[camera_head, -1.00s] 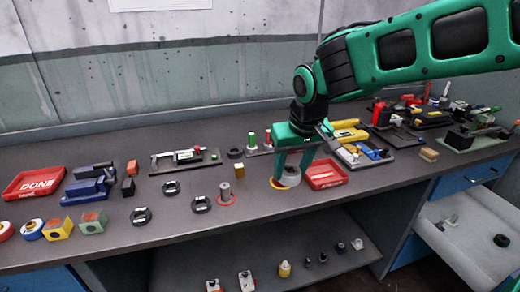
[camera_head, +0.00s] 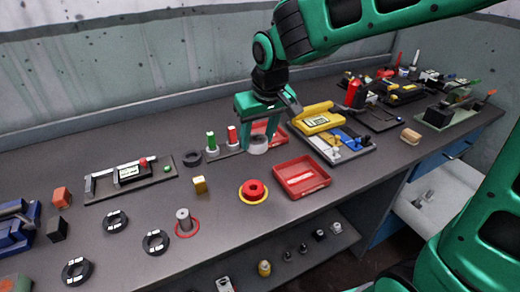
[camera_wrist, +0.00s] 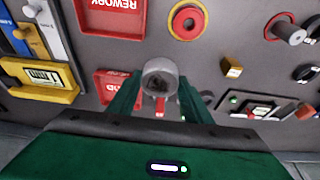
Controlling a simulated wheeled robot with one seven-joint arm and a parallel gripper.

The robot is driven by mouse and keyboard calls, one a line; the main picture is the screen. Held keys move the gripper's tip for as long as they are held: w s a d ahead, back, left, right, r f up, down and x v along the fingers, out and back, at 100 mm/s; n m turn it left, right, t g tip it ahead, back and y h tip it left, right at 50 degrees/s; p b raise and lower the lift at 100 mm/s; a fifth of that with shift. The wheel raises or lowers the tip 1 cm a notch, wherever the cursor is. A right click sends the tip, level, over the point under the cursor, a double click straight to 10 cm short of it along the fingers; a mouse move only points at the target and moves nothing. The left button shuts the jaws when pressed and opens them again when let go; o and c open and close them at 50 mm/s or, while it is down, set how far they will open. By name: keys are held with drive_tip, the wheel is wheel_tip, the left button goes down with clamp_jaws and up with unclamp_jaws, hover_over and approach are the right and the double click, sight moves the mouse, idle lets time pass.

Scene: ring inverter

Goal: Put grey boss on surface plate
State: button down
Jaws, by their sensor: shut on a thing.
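My gripper (camera_head: 257,140) is shut on the grey boss (camera_head: 257,147), a short grey cylinder with a hollow centre. In the wrist view the boss (camera_wrist: 160,76) sits between the two green fingers. It is held above the bench, in front of a red tray (camera_head: 282,138) that is partly hidden by the gripper. I cannot tell for certain which thing is the surface plate; a flat dark plate (camera_head: 378,119) lies at the back right of my gripper.
A red REWORK tray (camera_head: 301,178) and a red ring (camera_head: 254,191) on a yellow disc are in front. A base with green and red handles (camera_head: 221,148) stands close left of my gripper. A yellow tool (camera_head: 318,121) lies to its right. Bare bench shows at front centre.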

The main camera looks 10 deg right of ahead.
drive_tip(key=w+d+f, duration=0.1)
drive_tip(key=d+f, duration=0.1)
drive_tip(key=w+d+f, duration=0.1)
drive_tip(key=w+d, duration=0.1)
drive_tip(key=d, duration=0.1)
drive_tip(key=w+d+f, duration=0.2)
drive_tip(key=shift+d+f, duration=0.4)
drive_tip(key=shift+f, duration=1.95)
drive_tip(key=shift+f, duration=0.1)
drive_tip(key=c, duration=0.9)
unclamp_jaws()
drive_tip(key=v, duration=1.2)
drive_tip(key=shift+s, duration=0.1)
